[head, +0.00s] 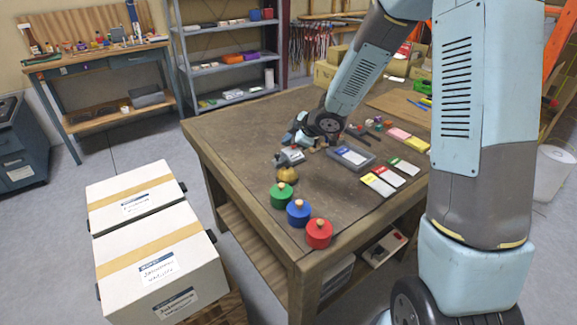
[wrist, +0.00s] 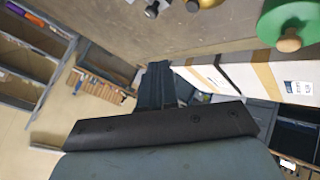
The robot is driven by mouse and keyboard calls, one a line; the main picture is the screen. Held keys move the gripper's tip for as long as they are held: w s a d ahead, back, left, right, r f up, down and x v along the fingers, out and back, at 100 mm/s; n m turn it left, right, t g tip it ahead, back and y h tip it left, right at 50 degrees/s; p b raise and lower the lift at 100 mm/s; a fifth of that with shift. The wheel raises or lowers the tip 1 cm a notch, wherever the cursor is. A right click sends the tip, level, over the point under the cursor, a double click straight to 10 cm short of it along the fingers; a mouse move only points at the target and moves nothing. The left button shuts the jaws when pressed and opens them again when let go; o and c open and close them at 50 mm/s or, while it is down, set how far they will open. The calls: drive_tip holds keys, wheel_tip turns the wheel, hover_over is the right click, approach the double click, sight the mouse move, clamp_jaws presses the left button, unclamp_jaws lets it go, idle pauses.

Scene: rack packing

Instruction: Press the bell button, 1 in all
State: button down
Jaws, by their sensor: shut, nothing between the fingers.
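A small brass-coloured dome, which looks like the bell (head: 287,174), stands on the workbench behind the green cylinder. Its edge also shows at the top of the wrist view (wrist: 207,3); its button is too small to make out. My gripper (head: 290,140) is low over the bench, beyond the bell and apart from it. In the wrist view my gripper's dark fingers (wrist: 154,66) are together with nothing between them.
Green (head: 281,196), blue (head: 298,213) and red (head: 319,234) knobbed cylinders line the bench's near-left side. Grey metal pieces (head: 289,157) lie just behind the bell. A grey tray (head: 369,163) and several coloured cards (head: 379,186) lie to the right. White boxes (head: 160,260) stand left of the bench.

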drive_tip(key=shift+f, duration=3.05)
drive_tip(key=shift+s+f, duration=0.15)
drive_tip(key=shift+f, duration=0.65)
idle(0.5)
idle(0.3)
drive_tip(key=shift+r, duration=0.9)
drive_tip(key=shift+r, duration=2.5)
